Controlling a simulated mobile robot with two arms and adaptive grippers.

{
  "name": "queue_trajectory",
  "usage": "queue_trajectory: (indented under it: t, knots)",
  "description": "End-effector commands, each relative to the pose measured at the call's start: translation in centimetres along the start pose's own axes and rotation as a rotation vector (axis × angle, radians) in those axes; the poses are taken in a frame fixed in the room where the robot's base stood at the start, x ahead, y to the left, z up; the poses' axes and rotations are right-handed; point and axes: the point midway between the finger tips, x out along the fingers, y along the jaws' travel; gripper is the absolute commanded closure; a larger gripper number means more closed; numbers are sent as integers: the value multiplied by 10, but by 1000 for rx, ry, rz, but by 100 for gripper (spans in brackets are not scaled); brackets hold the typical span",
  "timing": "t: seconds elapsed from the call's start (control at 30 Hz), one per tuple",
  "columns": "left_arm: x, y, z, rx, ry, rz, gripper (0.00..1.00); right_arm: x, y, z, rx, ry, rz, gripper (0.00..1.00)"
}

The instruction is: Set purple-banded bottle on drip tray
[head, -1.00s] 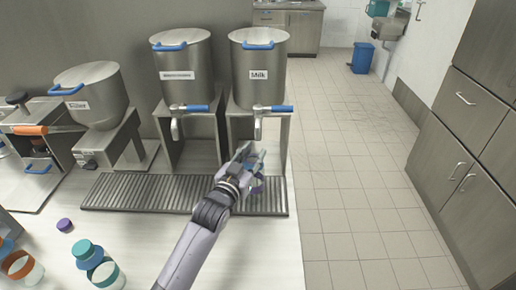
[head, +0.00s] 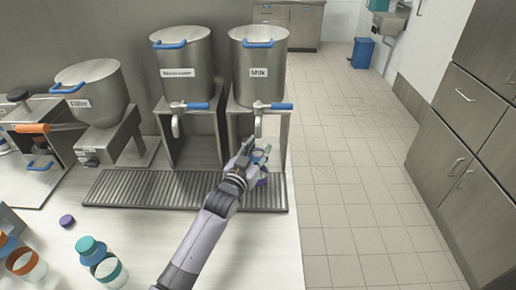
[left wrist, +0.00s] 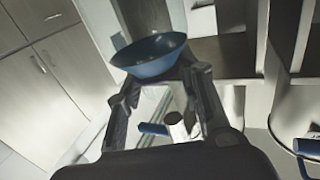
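My left gripper (head: 258,158) is at the right end of the ribbed drip tray (head: 130,188), in front of the Milk dispenser (head: 258,92). Its fingers are closed around the purple-banded bottle, whose purple part (head: 263,181) shows just below them. The rest of the bottle is mostly hidden by the hand. In the left wrist view a dark blue, bowl-shaped part (left wrist: 150,66) shows between the fingertips, with clear wall below it. I cannot tell whether the bottle touches the tray. My right gripper is not in view.
The Milk tap (head: 258,124) hangs close above the hand. A second dispenser (head: 181,78) stands to the left. A purple cap (head: 67,221) and teal-capped bottle (head: 90,249) are at the lower left. The tray's left part is clear.

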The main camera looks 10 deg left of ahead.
Motion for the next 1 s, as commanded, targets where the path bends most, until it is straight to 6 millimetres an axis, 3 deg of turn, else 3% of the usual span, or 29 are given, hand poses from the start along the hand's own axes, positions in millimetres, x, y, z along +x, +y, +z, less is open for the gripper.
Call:
queue_trajectory:
  t: [0.17, 0.57, 0.77, 1.0]
  knots:
    - [0, 0, 0, 0, -1, 0, 52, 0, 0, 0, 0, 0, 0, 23]
    - [-4, 0, -2, 0, -1, 0, 52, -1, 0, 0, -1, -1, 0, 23]
    - [-33, 0, 0, 1, -1, 0, 52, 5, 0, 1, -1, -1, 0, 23]
    - [-82, 0, 0, 0, -1, 0, 52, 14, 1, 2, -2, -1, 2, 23]
